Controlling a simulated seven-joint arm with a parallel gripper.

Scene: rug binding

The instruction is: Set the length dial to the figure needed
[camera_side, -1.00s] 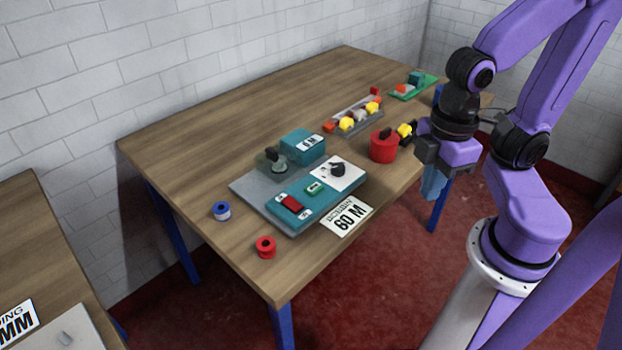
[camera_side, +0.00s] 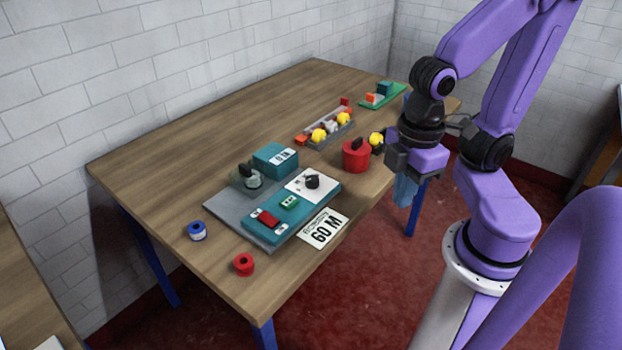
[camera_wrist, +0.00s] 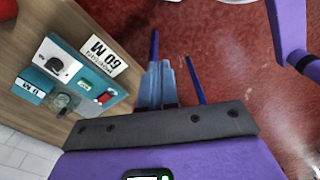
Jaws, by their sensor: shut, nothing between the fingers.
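The length dial (camera_side: 312,181) is a black knob on a white plate on the teal front of the grey-based machine (camera_side: 225,209). It also shows in the wrist view (camera_wrist: 55,64); its scale is too small to read.
The machine carries a green display (camera_side: 289,202), a red switch (camera_side: 268,218) and a teal box (camera_side: 276,159). Blue (camera_side: 197,231) and red (camera_side: 244,264) spools lie left. A grey tray (camera_side: 330,128) and green board (camera_side: 383,95) are behind.

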